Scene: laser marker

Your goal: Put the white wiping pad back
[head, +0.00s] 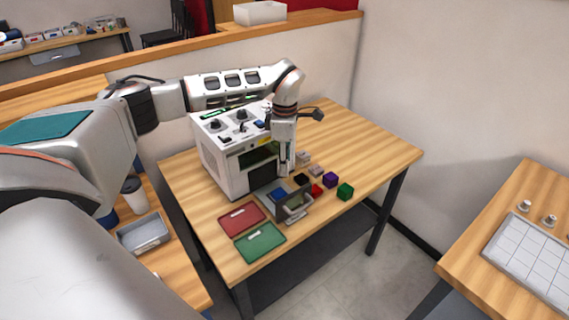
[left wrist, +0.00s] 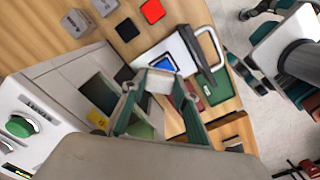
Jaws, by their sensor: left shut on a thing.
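My left gripper (head: 286,172) is beside the front right of the white laser marker (head: 222,152), above the table. In the left wrist view the fingers of my left gripper (left wrist: 157,84) are closed on a small white piece, which looks like the white wiping pad (left wrist: 160,79). In the head view the pad is too small or hidden to make out. The marker's front opening shows dark, and a grey tray-like door with a handle (head: 295,207) sticks out in front with a blue block (head: 278,194) on it. My right gripper is not in view.
Black (head: 301,179), red (head: 316,190), purple (head: 331,180) and green (head: 345,191) blocks and grey blocks (head: 304,158) stand right of the door. A red tray (head: 242,216) and a green tray (head: 260,242) lie in front. The table's right end is clear.

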